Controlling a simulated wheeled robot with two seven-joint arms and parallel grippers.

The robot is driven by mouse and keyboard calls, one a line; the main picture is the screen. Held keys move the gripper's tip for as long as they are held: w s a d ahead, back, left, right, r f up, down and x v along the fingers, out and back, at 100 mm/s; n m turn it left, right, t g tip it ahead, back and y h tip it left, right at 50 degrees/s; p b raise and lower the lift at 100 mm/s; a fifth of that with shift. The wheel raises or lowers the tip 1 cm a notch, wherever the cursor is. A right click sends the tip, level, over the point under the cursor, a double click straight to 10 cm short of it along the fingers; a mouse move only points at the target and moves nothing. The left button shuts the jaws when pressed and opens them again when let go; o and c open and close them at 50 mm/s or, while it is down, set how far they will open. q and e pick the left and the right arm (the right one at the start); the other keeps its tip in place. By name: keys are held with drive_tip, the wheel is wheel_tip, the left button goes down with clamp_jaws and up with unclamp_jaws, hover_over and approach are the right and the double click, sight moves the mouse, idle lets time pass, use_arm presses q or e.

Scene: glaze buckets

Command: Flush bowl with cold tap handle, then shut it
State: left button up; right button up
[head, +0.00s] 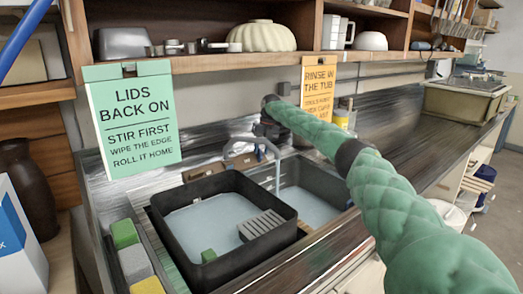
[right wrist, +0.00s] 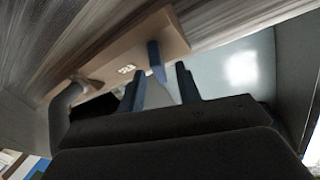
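The right gripper (right wrist: 158,85) has two dark blue fingers, spread apart and empty. A blue lever (right wrist: 156,58), likely the cold tap handle, stands out from a tan board just beyond the gap between the fingers; contact cannot be told. In the head view my right arm reaches over the sink to the back wall, its dark end (head: 269,108) above the tap, fingers not clear. The grey tap (head: 277,165) curves over the sink's right bowl (head: 312,205), which holds pale water. The left gripper is not in view.
A black tub (head: 185,255) with water and a grey slatted piece (head: 261,223) fills the left of the sink. Green, grey and yellow blocks (head: 134,264) lie left of it. Signs (head: 132,118) and shelves stand above. A tan board (right wrist: 110,60) is close to the right gripper.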

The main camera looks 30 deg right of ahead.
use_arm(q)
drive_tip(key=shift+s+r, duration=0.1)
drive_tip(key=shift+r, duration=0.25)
use_arm(e)
drive_tip(key=shift+a+f, duration=0.15)
drive_tip(key=shift+f, duration=0.4)
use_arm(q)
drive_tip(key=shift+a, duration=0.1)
use_arm(e)
clamp_jaws()
drive_tip(key=shift+r, duration=0.15)
drive_tip(key=shift+a+r+n+h+p, duration=0.1)
drive_tip(key=shift+a+n+h+p, duration=0.1)
drive_tip(key=shift+n+h+p, duration=0.6)
drive_tip(key=shift+f+n+h+p, duration=0.2)
drive_tip(key=shift+n+h+p, duration=0.25)
drive_tip(key=shift+n, duration=0.55)
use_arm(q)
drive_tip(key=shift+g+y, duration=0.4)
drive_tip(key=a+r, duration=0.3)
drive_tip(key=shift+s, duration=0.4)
use_arm(e)
unclamp_jaws()
